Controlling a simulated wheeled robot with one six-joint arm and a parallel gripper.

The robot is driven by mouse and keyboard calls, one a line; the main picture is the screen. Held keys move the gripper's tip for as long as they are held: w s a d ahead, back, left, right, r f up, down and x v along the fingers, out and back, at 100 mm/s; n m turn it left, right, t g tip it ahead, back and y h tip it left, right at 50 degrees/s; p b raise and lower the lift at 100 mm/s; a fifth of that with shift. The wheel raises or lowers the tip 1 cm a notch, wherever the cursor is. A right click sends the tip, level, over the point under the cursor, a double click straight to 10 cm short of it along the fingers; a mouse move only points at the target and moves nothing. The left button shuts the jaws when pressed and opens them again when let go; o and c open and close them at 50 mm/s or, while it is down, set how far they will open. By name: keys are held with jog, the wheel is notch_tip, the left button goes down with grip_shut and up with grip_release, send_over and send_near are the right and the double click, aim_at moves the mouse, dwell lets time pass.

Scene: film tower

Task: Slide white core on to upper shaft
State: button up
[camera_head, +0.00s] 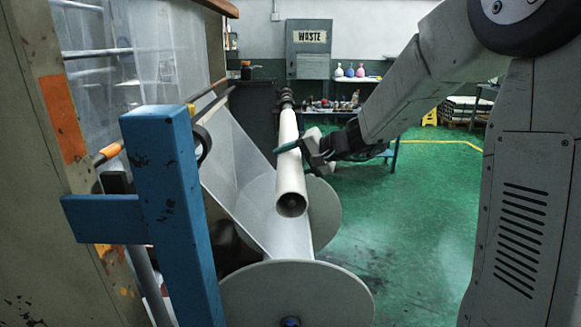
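The white core (290,176) is a long hollow tube in the middle of the head view, with its dark open end facing me. A dark ribbed shaft end (286,97) shows at the core's far end, in line with it; I take it for the upper shaft. How far the core sits around the shaft cannot be told. My gripper (297,150) comes from the right, midway along the core. One thin finger crosses the top of the core and the jaws appear shut on it. The lower finger is partly hidden.
Below the core, a pale film web (240,170) slopes down to a roll with large round end discs (290,293). A blue post (170,200) with a side arm stands at the left front. A waste cabinet (308,50) and cluttered bench stand behind. Green floor (410,220) is clear at right.

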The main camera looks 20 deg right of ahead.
jog(key=w+d, duration=0.1)
jog(key=w, duration=0.3)
jog(key=w+d, duration=0.1)
jog(key=w, duration=0.3)
jog(key=w+d, duration=0.2)
jog(key=w, duration=0.2)
jog(key=shift+w+r, duration=0.2)
jog(key=shift+w, duration=0.05)
jog(key=shift+w+d, duration=0.15)
jog(key=shift+w, duration=0.4)
jog(key=o, duration=1.5)
